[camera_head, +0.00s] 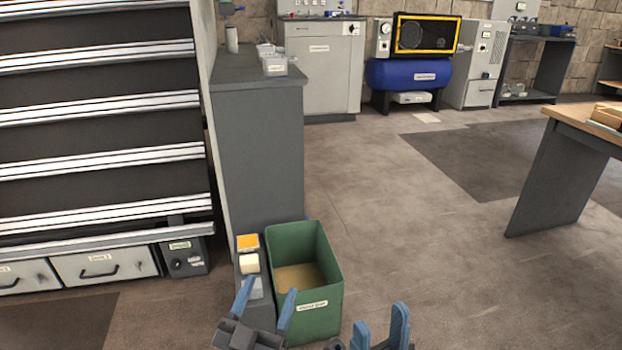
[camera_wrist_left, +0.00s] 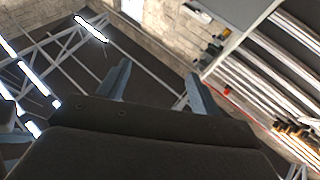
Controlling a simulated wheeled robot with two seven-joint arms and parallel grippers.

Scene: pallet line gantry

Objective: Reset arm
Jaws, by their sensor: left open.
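My left gripper (camera_head: 266,298) is at the bottom of the head view, its two blue fingers apart and empty. It is in front of a green bin, overlapping the bin's lower left in the picture. In the left wrist view the same gripper (camera_wrist_left: 155,85) has both fingers spread with nothing between them. That view is tilted and looks up towards ceiling beams and a wall. My right gripper (camera_head: 380,328) is at the bottom edge of the head view, to the right of the bin. Its blue fingers stand apart with nothing seen between them, and its lower part is cut off.
The green bin (camera_head: 318,312) stands beside a grey pedestal (camera_head: 241,279) with an orange top piece. A tall grey cabinet (camera_head: 260,150) is behind them. A slatted rack (camera_head: 100,140) fills the left. A wooden-topped table (camera_head: 560,165) is at right. Open floor lies between.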

